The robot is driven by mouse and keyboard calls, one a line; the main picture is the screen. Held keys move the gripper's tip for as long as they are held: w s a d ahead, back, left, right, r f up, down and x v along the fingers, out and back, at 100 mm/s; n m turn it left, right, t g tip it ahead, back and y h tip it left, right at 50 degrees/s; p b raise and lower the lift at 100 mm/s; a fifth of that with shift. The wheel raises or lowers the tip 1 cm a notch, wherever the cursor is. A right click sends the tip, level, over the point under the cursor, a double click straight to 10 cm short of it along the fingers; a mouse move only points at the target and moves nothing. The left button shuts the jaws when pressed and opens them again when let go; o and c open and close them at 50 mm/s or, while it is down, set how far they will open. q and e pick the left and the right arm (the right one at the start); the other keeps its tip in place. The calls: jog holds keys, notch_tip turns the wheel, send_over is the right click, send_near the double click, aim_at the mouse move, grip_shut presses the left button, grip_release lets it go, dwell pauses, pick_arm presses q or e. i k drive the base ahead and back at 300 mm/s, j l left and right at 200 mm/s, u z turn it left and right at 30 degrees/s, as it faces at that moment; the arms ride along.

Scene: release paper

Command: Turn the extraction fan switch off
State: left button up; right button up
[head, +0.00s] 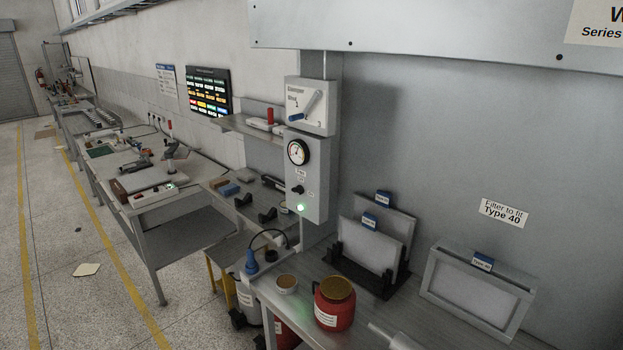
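A grey control box (318,170) is fixed to a post right of the picture's middle. It carries a round dial gauge (298,152) at the top. Below are small labels too blurred to read surely and a small black rotary switch (298,190), which looks like the fan switch. A green lamp (300,207) glows below the switch. Above the box is a white panel (322,122) that seems marked Damper, with a blue-handled lever (313,103) slanting up to the right. Neither gripper shows in the head view.
A hood (430,30) overhangs at the top right. Cluttered benches (150,165) run back left.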

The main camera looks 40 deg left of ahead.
aim_at(299, 189)
jog(key=u, duration=1.55)
